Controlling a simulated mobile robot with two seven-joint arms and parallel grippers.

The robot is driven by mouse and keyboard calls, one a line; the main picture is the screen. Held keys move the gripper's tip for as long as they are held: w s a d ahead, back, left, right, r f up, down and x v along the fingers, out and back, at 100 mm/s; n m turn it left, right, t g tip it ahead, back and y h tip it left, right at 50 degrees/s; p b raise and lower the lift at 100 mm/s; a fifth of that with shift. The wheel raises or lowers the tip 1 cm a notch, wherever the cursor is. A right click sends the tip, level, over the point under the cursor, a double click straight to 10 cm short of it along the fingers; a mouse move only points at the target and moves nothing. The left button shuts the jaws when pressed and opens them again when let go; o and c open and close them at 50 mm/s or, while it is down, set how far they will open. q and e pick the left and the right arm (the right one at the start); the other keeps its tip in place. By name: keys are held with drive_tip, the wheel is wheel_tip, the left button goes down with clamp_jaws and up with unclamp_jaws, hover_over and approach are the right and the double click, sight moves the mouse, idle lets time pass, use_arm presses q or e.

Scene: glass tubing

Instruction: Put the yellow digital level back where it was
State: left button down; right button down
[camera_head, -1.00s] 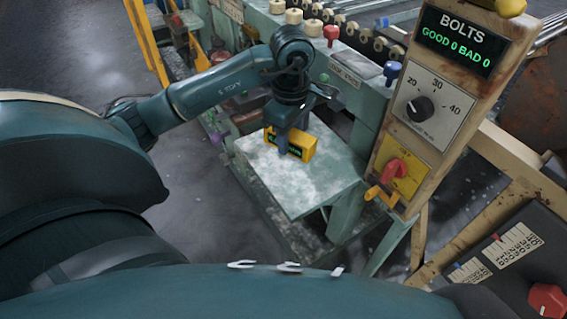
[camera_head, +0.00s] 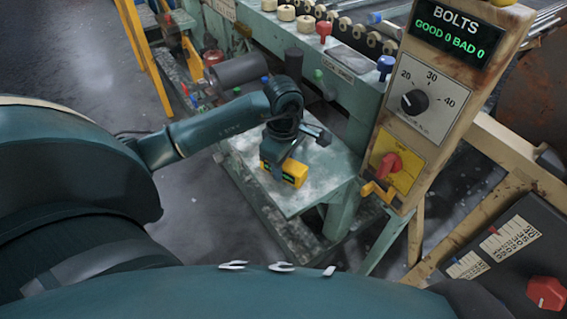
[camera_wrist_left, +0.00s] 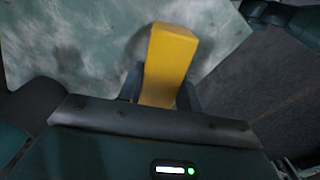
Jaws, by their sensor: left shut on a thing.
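The yellow digital level (camera_head: 294,173) is a small yellow block with a dark face and green digits, partly hidden by the gripper in the head view. My left gripper (camera_head: 277,168) is shut on it, over the pale green platform (camera_head: 240,167). In the left wrist view the yellow level (camera_wrist_left: 168,62) sticks out between the two dark fingers (camera_wrist_left: 160,88), with the scuffed platform behind it. I cannot tell whether the level touches the platform. My right gripper is not in view.
The machine bed with rollers and knobs (camera_head: 323,30) stands behind the platform. A control post with a BOLTS display (camera_head: 446,38), dial and red switch (camera_head: 389,165) stands close on the right. A dark panel with a red knob (camera_head: 547,292) is at lower right.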

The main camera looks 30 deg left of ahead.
use_arm(q)
drive_tip(key=shift+f, duration=0.15)
drive_tip(key=c, duration=1)
unclamp_jaws()
drive_tip(key=shift+o, duration=0.2)
